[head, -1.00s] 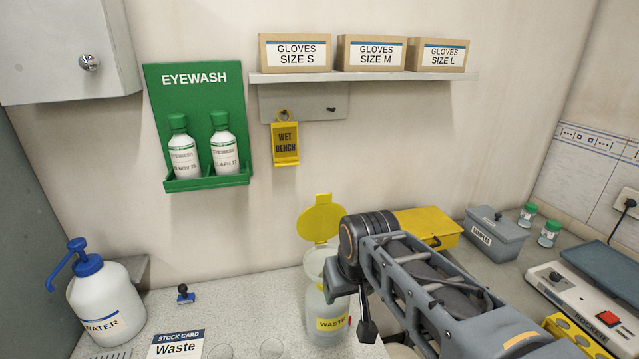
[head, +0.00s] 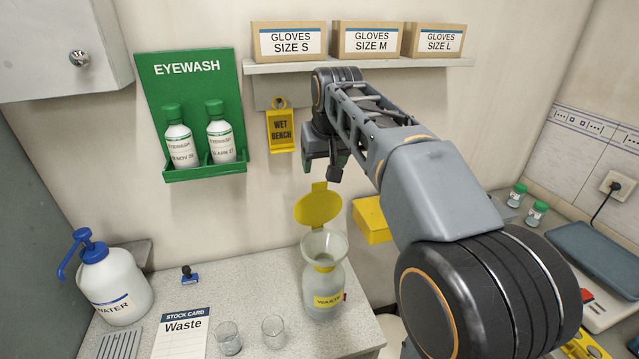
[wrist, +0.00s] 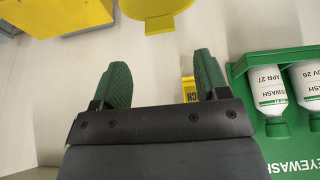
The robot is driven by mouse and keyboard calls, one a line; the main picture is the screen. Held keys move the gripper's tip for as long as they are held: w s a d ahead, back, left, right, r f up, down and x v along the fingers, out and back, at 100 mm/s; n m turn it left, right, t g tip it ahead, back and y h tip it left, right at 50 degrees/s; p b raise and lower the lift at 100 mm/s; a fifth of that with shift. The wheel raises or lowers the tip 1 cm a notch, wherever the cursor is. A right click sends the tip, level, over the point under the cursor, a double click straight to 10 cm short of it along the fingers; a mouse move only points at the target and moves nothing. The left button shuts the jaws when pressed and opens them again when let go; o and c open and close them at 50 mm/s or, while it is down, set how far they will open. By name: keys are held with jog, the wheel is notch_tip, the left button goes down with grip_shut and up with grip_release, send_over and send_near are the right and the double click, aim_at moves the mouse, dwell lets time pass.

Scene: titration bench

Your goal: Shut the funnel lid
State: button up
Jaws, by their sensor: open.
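The funnel lid (head: 319,206) is a yellow disc with a small tab, standing raised at the back of the funnel. The clear funnel (head: 325,246) sits in the white waste bottle (head: 322,290), its mouth uncovered. My gripper (head: 322,176) is in the air just above the lid, apart from it, jaws open and empty. In the wrist view, the two green-padded fingers (wrist: 162,78) are spread, and part of the yellow lid (wrist: 158,8) shows at the top edge, beyond the fingertips.
The yellow wet bench tag (head: 281,130) hangs on the wall left of my gripper. The glove shelf (head: 360,66) is above. Two small glasses (head: 272,333) stand left of the bottle, near the stock card (head: 182,333). A yellow box (head: 371,220) is right of the lid.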

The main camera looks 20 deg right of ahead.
aim_at(320, 183)
jog(key=x, duration=0.8)
jog(key=shift+w+f, duration=0.15)
jog(key=shift+f, duration=0.1)
jog(key=shift+c, duration=0.3)
jog(key=c, duration=1.2)
grip_shut()
